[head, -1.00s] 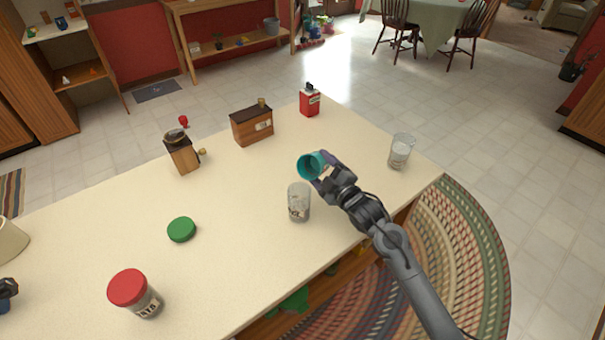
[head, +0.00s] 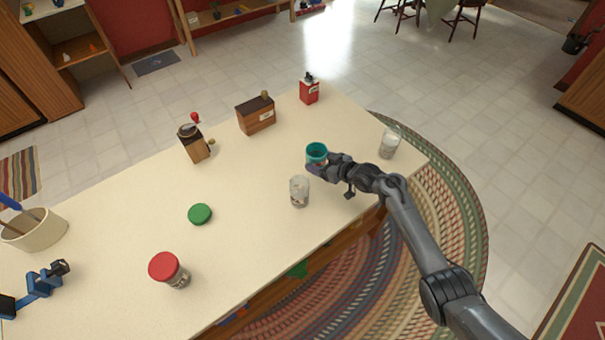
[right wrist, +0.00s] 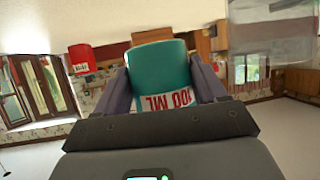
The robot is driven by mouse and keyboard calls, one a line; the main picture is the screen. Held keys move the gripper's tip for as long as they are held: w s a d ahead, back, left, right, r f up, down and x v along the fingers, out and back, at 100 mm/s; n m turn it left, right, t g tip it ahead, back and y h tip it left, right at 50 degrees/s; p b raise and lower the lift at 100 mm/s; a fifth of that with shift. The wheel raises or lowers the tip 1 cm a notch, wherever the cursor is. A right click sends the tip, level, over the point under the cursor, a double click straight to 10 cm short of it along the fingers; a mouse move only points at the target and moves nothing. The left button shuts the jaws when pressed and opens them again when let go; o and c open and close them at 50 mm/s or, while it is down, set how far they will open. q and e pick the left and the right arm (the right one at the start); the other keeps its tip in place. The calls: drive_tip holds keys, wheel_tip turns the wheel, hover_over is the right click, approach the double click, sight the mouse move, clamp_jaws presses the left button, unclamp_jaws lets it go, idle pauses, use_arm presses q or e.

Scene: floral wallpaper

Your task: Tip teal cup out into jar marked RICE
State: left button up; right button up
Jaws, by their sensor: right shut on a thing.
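The teal cup (head: 316,151) is in my right gripper (head: 317,167), which is shut on it. In the head view its dark opening faces mostly up; I cannot see what is inside. The right wrist view shows the cup's teal side (right wrist: 160,65) between the fingers, with a "100 ML" label. A clear open glass jar (head: 299,191) with a pale label stands on the table just in front of the cup, apart from it. Its label is too small to read as RICE. My left gripper is not in view.
A glass with white contents (head: 389,144) stands at the right table end. A red-lidded jar (head: 168,270), a green lid (head: 200,214), a grinder (head: 195,145), a wooden box (head: 256,114) and a red tin (head: 309,90) stand apart. A small blue jointed device (head: 38,287) is at left.

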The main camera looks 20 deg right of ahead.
drive_tip(key=shift+w+d+f, duration=0.15)
drive_tip(key=shift+d+f, duration=0.05)
drive_tip(key=shift+f, duration=0.05)
drive_tip(key=shift+m+g, duration=0.3)
drive_tip(key=shift+m, duration=0.1)
wheel_tip(320, 180, up, 5)
drive_tip(key=p, duration=0.4)
idle(0.4)
drive_tip(key=shift+f, duration=0.1)
